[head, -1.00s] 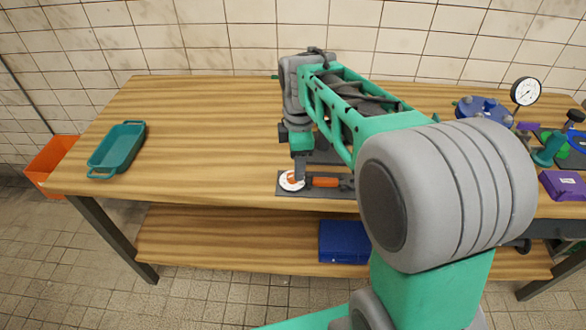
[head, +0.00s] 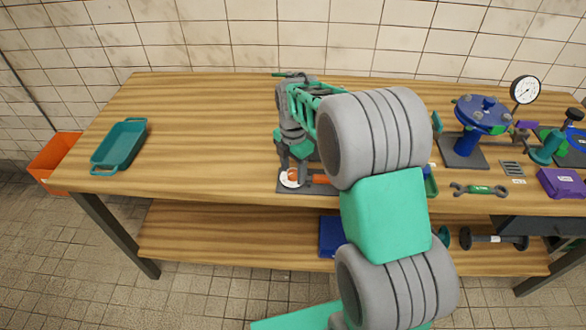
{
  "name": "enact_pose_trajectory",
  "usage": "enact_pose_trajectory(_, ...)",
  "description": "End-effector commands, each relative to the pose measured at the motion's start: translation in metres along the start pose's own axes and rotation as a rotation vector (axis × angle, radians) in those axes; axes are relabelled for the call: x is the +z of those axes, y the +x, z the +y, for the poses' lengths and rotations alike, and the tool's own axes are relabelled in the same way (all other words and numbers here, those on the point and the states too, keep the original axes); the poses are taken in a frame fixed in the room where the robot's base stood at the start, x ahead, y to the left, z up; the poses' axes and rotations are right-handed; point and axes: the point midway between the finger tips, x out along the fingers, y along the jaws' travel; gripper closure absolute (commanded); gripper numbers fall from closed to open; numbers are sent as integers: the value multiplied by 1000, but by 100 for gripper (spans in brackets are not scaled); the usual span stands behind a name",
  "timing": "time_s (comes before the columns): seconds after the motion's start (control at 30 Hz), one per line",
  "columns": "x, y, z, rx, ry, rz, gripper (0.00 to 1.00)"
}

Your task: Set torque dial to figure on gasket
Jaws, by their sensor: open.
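My gripper (head: 291,162) is open above the left end of a dark plate (head: 284,188) near the bench's front edge. A white disc with an orange centre, seemingly the torque dial (head: 290,178), sits on that plate. The fingertips are at or just over the disc; I cannot tell whether they touch it. An orange handle (head: 320,180) lies to the right of the disc, partly hidden by my arm. The gasket and its figure cannot be made out. A blue flanged valve (head: 483,112) stands on the bench at the right.
A teal tray (head: 120,146) is on the left of the bench and an orange bin (head: 53,155) on the floor. A green-handled wrench (head: 479,189), pressure gauge (head: 525,90) and purple box (head: 563,184) are at right. The left-middle bench is clear.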

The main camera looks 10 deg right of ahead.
Motion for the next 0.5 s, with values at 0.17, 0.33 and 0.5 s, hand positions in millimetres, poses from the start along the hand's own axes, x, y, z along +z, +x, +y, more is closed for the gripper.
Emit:
enact_pose_trajectory(0.17,0,0,0,0,0,0,58)
enact_pose_trajectory(0.33,0,0,0,0,0,0,71)
enact_pose_trajectory(0.5,0,0,0,0,0,0,85)
